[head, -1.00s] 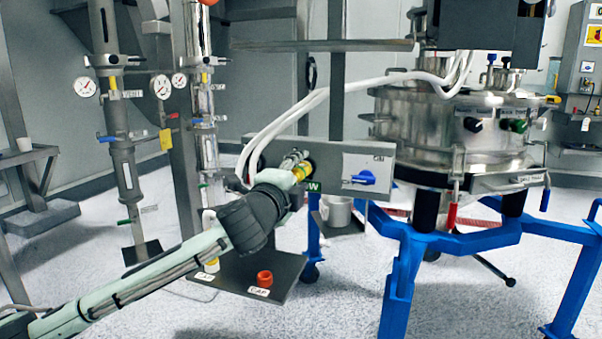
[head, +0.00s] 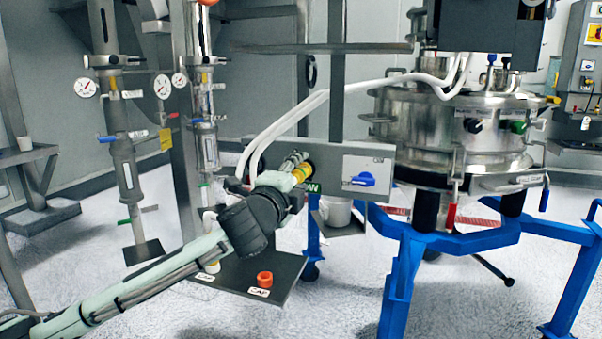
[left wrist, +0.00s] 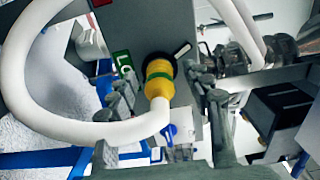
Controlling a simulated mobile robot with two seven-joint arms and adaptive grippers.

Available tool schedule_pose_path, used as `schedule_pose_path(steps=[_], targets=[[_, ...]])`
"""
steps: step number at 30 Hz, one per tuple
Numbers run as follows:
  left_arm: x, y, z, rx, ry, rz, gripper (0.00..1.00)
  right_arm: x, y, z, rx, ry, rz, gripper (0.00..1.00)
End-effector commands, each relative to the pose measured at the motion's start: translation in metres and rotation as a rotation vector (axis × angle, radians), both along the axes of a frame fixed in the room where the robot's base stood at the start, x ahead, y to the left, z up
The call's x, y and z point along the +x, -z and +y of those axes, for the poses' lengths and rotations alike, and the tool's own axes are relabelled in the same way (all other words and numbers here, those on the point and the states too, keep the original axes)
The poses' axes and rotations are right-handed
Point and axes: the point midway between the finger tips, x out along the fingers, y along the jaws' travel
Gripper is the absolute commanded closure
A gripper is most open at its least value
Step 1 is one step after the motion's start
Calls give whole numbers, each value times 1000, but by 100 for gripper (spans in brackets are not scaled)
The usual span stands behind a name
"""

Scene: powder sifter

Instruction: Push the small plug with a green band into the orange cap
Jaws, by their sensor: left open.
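A yellow plug with a green band (left wrist: 158,82) sits at the black socket of the grey panel, with a white hose on its near end. Its yellow body shows in the head view (head: 302,174) beside my gripper's tip. My left gripper (left wrist: 163,88) is open, its fingers on either side of the plug with visible gaps. In the head view the left gripper (head: 294,166) reaches the panel from the lower left. The orange cap (head: 264,279) stands on a dark shelf behind a CAP label. My right gripper is not in view.
The grey panel (head: 345,157) carries a blue knob (head: 364,180). A white hose (head: 300,112) arches above my gripper. A steel vessel (head: 455,135) on a blue frame (head: 405,260) stands right. The dark shelf (head: 245,265) has a bare area around the cap.

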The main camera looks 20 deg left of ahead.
Motion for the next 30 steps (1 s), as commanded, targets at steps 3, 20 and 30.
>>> schedule_pose_path(steps=[3, 20, 30], targets=[[0, 0, 0, 0, 0, 0, 50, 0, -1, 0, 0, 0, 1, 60], [0, 0, 0, 0, 1, 0, 100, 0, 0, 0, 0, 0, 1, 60], [-4, 0, -1, 0, 2, 0, 100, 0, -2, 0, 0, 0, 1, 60]])
